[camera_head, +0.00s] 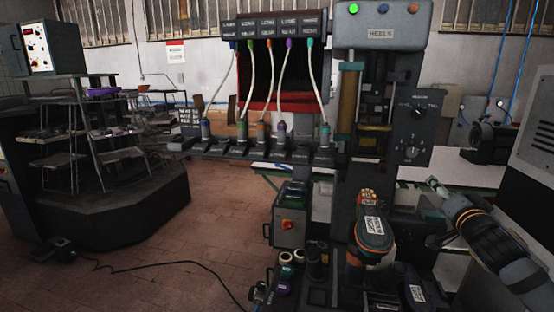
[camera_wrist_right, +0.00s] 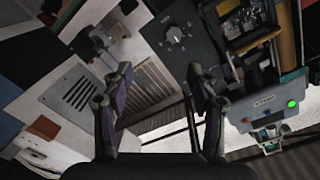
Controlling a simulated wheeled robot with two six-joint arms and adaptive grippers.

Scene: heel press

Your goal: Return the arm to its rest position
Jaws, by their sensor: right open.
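My right arm comes in from the right edge of the head view, dark with orange rings. Its gripper (camera_head: 437,188) is small there, to the right of the heel press and below its dial panel. In the right wrist view the gripper (camera_wrist_right: 157,100) has its two dark fingers spread apart. No object shows between them; the press lies beyond. The heel press (camera_head: 380,33) has a grey head marked HEELS with green, orange and blue lights, and its head also shows upside down in the wrist view (camera_wrist_right: 262,98). My left gripper is not in view.
A rack with hoses (camera_head: 275,25) is left of the press. Shelving (camera_head: 100,135) stands at the left; a light bench (camera_head: 470,172) is behind my right gripper. Open floor (camera_head: 190,245) lies at centre left.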

